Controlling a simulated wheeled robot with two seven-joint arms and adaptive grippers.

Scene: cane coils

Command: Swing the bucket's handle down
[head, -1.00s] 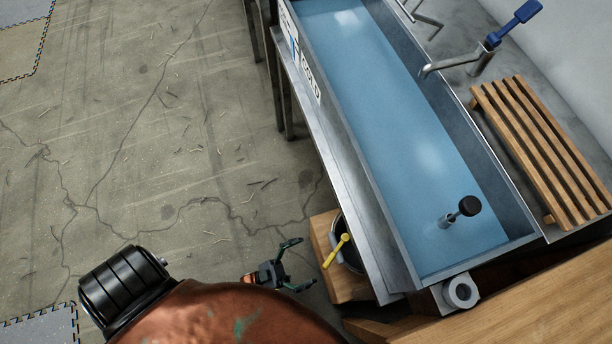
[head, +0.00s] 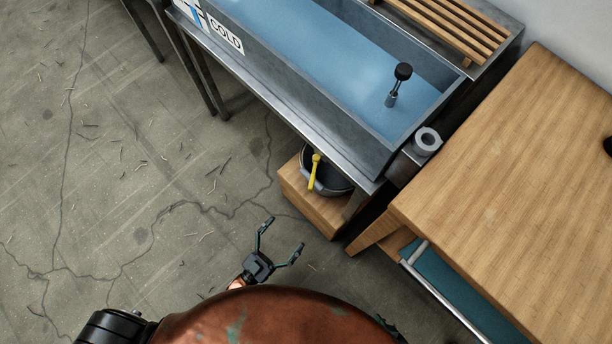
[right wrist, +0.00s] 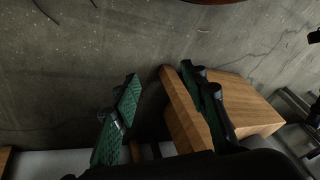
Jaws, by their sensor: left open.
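The dark bucket (head: 335,185) stands on a low wooden stand (head: 300,200) under the edge of the sink, which hides part of it. A yellow piece (head: 314,172), which looks like the handle's grip, lies slanted across the bucket's near left side; the rest of the handle is hard to make out. My left gripper (head: 284,236) is open and empty, in front of the stand and apart from the bucket. My right gripper (right wrist: 160,75) is open and empty in the right wrist view, its green-padded fingers spread. The bucket is not clearly seen in that view.
The metal sink (head: 300,95) with blue water stands above the bucket, its legs at left. A wooden table (head: 500,190) with a teal drawer (head: 455,285) stands at right. The cracked concrete floor (head: 120,190) at left is clear except for small scraps.

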